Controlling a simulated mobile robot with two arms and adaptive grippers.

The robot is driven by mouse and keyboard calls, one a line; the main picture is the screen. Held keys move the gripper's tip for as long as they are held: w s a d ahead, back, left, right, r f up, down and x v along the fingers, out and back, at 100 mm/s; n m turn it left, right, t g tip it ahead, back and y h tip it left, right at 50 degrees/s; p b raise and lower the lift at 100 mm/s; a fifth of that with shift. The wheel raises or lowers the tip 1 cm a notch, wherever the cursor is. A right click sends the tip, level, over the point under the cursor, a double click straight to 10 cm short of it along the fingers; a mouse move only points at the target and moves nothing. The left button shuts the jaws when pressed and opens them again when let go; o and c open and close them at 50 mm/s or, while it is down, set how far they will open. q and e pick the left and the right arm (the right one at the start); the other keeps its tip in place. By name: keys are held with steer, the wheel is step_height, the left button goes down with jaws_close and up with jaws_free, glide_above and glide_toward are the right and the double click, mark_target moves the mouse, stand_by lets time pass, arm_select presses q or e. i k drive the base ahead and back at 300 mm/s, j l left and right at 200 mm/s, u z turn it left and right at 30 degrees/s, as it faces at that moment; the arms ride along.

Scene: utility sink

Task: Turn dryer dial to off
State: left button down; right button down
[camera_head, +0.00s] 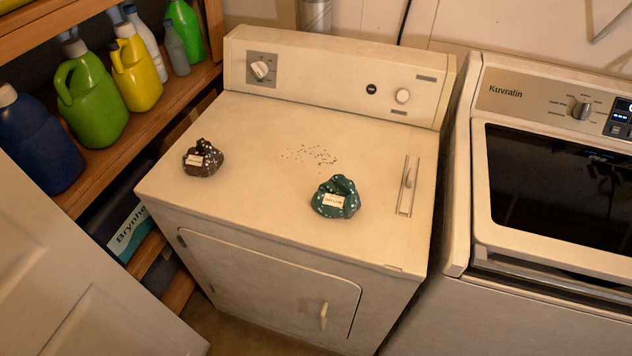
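The dryer (260,150) is a cream-coloured machine in the middle of the camera_head view. Its raised back panel carries a large dial (260,70) on a grey square plate at the left. The dial's grip looks tilted, but its markings are too small to read. A smaller round white knob (402,96) and a dark round button (371,89) sit at the right of the same panel. Neither of my grippers shows in this view.
A dark patterned bundle (203,158) and a green one (336,197) lie on the dryer top. A washer (560,150) stands at the right. Shelves with bottles (92,95) are at the left. A white door panel (70,260) fills the lower left.

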mark_target(259, 69)
steer(key=j+u, duration=0.2)
steer(key=u, duration=0.15)
steer(key=j+u, duration=0.45)
steer(key=u, duration=0.25)
